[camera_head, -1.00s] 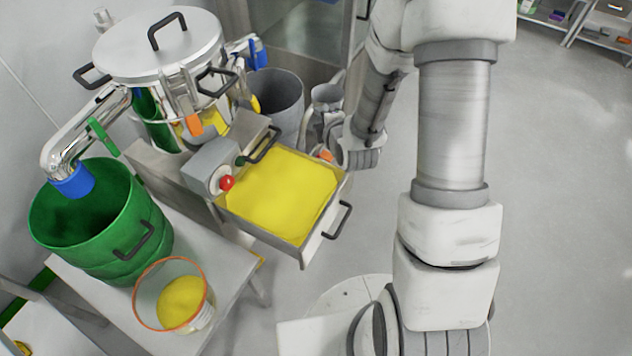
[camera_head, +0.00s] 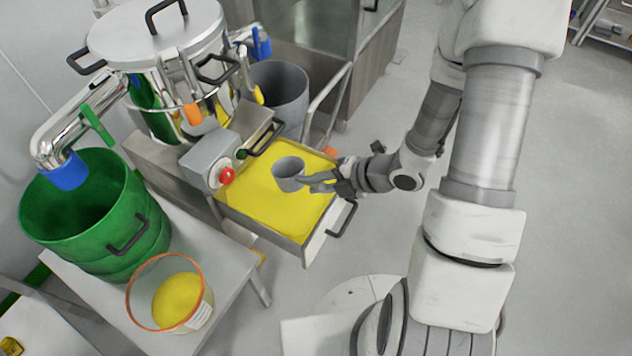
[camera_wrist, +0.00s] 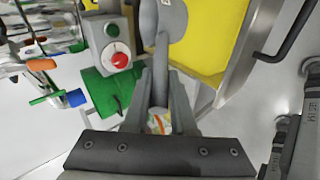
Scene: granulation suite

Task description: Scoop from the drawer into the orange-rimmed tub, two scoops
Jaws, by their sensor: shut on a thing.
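My gripper (camera_head: 330,183) is shut on the handle of a grey scoop (camera_head: 287,180). The scoop's cup is over the open drawer (camera_head: 322,238), with its mouth upward in the head view. No yellow shows in the cup there. The scoop also shows between my fingers in the wrist view (camera_wrist: 168,22). The drawer holds a wide bed of yellow powder (camera_head: 272,205). The clear orange-rimmed tub (camera_head: 137,300) stands at the lower left with some yellow powder in it. In the wrist view it is mostly hidden behind the scoop handle and fingers.
A green drum (camera_head: 100,235) stands beside the tub on a grey bench (camera_head: 225,265). A grey box with a red button (camera_head: 227,176) sits at the drawer's left edge. A lidded steel vessel (camera_head: 160,60) and a grey bin (camera_head: 280,95) are behind. Floor to the right is clear.

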